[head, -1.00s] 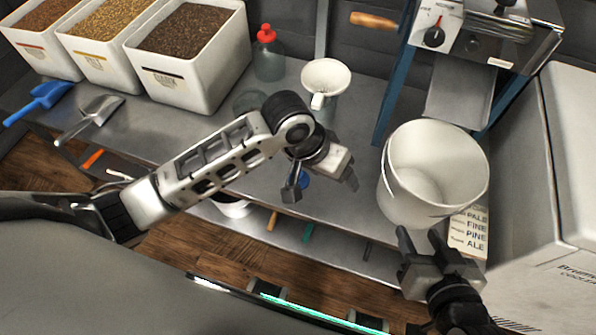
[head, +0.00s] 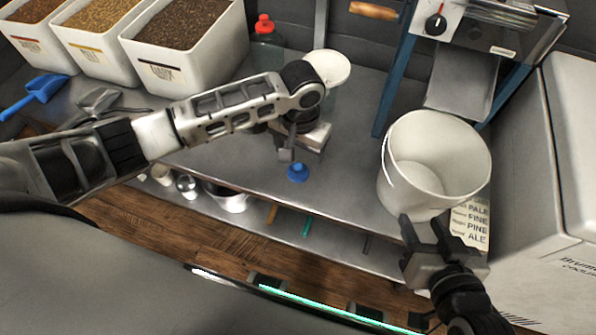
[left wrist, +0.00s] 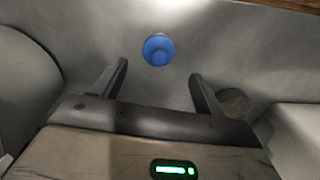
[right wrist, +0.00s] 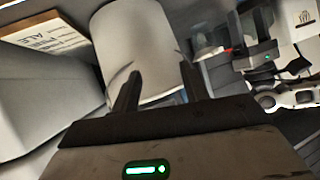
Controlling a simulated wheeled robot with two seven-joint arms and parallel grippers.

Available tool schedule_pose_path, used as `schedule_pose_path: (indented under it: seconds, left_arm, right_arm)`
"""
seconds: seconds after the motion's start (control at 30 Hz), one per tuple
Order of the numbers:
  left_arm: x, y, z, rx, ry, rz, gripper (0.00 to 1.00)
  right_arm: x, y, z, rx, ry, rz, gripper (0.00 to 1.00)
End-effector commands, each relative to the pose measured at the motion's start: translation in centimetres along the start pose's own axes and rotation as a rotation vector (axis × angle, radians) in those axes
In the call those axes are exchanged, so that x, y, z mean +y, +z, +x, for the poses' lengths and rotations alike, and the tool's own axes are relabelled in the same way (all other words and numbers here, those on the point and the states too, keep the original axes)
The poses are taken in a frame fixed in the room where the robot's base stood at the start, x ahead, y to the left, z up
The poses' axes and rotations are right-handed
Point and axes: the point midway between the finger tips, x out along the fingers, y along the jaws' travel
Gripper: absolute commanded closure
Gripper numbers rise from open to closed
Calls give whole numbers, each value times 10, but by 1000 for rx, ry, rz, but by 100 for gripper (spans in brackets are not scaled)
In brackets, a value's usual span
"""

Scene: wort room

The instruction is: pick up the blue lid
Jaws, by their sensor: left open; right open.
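The blue lid (head: 298,172) lies on the metal table near its front edge, just in front of my left gripper in the head view. My left gripper (head: 287,150) is open and empty above the table. In the left wrist view the blue lid (left wrist: 158,49) shows beyond and between the two open fingertips (left wrist: 160,70), with a gap to both. My right gripper (head: 425,226) is open at the front of the white bucket (head: 420,205), far right of the lid. In the right wrist view its open fingers (right wrist: 158,80) are in front of the bucket (right wrist: 135,45).
A white funnel (head: 328,67) stands behind my left gripper. A mill (head: 460,80) is at the back right. Table around the lid is clear.

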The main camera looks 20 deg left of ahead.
Motion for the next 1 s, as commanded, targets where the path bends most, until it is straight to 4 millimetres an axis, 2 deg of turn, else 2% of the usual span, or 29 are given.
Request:
schedule_pose_path:
  seconds: [0.17,0.4,0.53,0.73,0.9,1.0]
  left_arm:
    - [1,1,14,-1,-1,1,28]
    - [3,2,49,0,-1,1,28]
    - [3,2,56,2,0,2,28]
    - [3,2,55,1,0,2,28]
    - [3,2,55,1,0,2,75]
    - [3,2,55,2,0,2,76]
  right_arm:
    - [0,6,1,-5,-2,-3,55]
    - [0,11,3,4,-5,-9,55]
    - [0,9,2,9,-6,-12,55]
    - [-1,10,1,6,-7,-13,55]
    - [-1,10,1,4,-8,-13,55]
    - [-1,11,1,3,-8,-12,55]
